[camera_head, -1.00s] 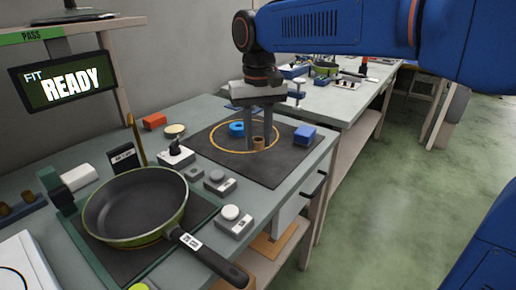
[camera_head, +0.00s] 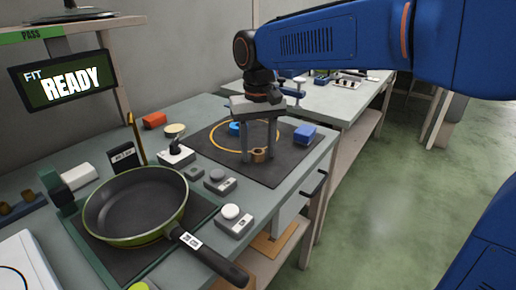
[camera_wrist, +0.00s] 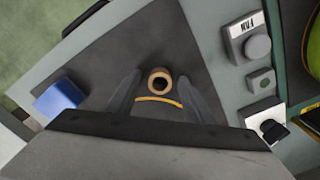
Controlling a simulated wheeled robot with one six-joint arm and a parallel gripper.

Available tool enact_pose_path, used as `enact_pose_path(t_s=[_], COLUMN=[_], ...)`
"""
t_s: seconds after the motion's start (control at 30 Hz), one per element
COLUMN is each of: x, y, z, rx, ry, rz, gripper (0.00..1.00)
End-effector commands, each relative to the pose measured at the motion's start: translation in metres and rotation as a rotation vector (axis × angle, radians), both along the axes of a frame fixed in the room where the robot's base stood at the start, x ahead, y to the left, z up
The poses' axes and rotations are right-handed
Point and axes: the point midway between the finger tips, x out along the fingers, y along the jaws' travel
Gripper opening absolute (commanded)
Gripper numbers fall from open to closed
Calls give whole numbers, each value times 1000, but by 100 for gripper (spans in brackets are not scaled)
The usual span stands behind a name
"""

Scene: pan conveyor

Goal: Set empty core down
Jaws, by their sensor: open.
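The empty core, a short tan tube (camera_head: 260,155), stands upright on the dark mat (camera_head: 225,165), at the near edge of the mat's orange circle. It also shows in the wrist view (camera_wrist: 159,81), where I look down into its dark hole. My gripper (camera_head: 261,150) points down over it and is open, with one finger on each side of the core. In the wrist view my fingers (camera_wrist: 159,95) show a gap to the core on both sides.
A blue block (camera_head: 305,134) sits right of the core on the mat. A blue ring (camera_head: 235,129) lies behind my gripper, partly hidden. Button boxes (camera_head: 220,182) and a green pan (camera_head: 135,205) stand nearer. The screen (camera_head: 65,80) reads READY.

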Motion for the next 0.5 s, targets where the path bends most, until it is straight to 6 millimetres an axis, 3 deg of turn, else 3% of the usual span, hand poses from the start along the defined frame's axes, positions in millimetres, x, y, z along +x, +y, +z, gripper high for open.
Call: enact_pose_path(t_s=[0.27, 0.5], x=[0, 1], y=[0, 0], z=[18, 63], rx=[1, 2], ry=[-2, -3], rz=[0, 0], gripper=[47, 47])
